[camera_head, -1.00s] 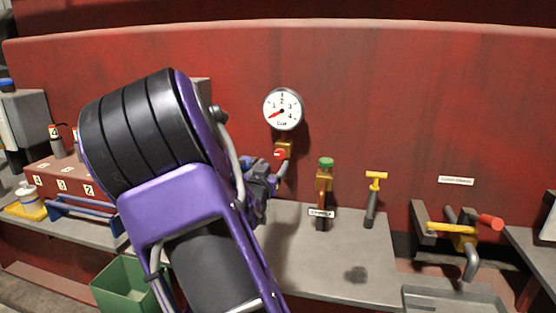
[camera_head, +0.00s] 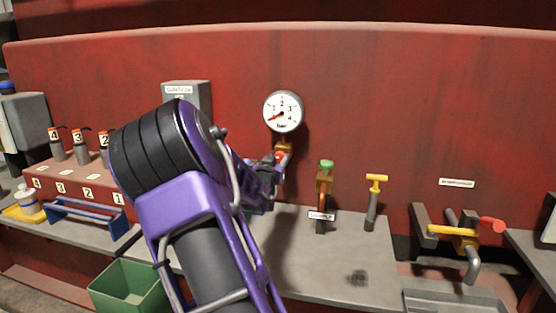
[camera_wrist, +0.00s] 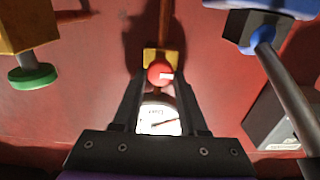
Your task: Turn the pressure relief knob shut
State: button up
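The pressure relief knob is taken to be the small red knob (camera_head: 281,156) with a white mark, on a brass block below the round gauge (camera_head: 283,111). In the head view my gripper (camera_head: 268,178) partly covers it. In the wrist view the red knob (camera_wrist: 158,73) sits on its brass block (camera_wrist: 170,55), its white mark pointing right. My gripper (camera_wrist: 161,85) is open, with one dark finger on each side of the knob and a visible gap. Contact cannot be told. The gauge (camera_wrist: 158,119) shows between the fingers; its needle is low in the head view.
A yellow T-handle (camera_head: 376,178) and a pipe with yellow and red handles (camera_head: 455,231) are farther right. A green bin (camera_head: 128,288) stands lower left.

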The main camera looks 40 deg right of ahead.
grip_shut()
jog(key=m, duration=0.5)
jog(key=shift+s+d, duration=0.1)
jog(key=m, duration=0.4)
jog(key=shift+f, duration=0.1)
jog(key=m, duration=0.4)
jog(key=shift+m, duration=0.4)
jog(key=shift+f+m, duration=0.1)
jog(key=shift+m, duration=1.9)
